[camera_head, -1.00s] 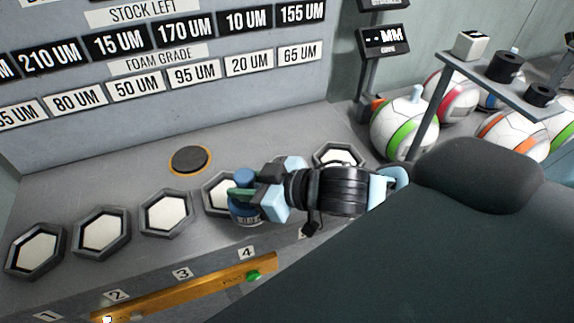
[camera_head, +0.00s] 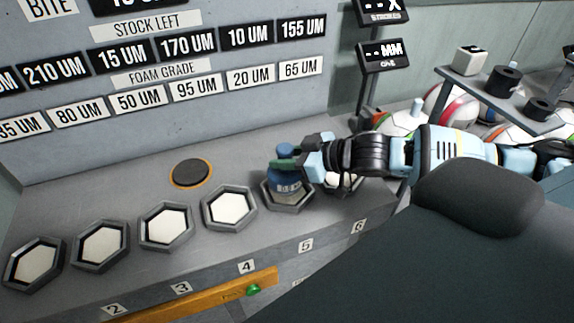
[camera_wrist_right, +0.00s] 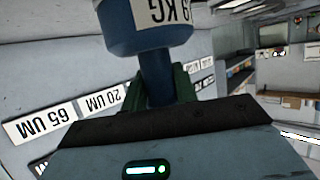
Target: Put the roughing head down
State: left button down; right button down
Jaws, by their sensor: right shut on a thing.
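The roughing head appears to be the blue weight-like piece (camera_head: 287,184) with a white label. My right gripper (camera_head: 286,163) is shut on its narrow neck, coming in from the right. The piece is upright at the fifth hexagonal tray from the left (camera_head: 268,204); I cannot tell whether its base touches the tray. In the right wrist view the blue head (camera_wrist_right: 150,42) shows a label ending in KG, with green fingers (camera_wrist_right: 158,88) around its neck. My left gripper is not in view.
Several white-floored hexagonal trays (camera_head: 230,226) line the grey bench; the sixth is partly hidden by my arm. A dark disc with an orange rim (camera_head: 190,172) lies behind them. An orange bar with a green button (camera_head: 253,290) runs along the front. Balls and a shelf (camera_head: 500,98) stand right.

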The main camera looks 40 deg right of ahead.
jog(key=shift+r, duration=0.2)
jog(key=shift+w+d, duration=0.15)
jog(key=shift+d, duration=0.1)
jog(key=shift+d+f, duration=0.15)
jog(key=shift+f, duration=0.15)
jog(key=shift+w+f, duration=0.1)
jog(key=shift+f, duration=1.4)
jog(key=shift+f, duration=0.15)
jog(key=c, duration=1.1)
grip_release()
jog(key=shift+f, duration=0.1)
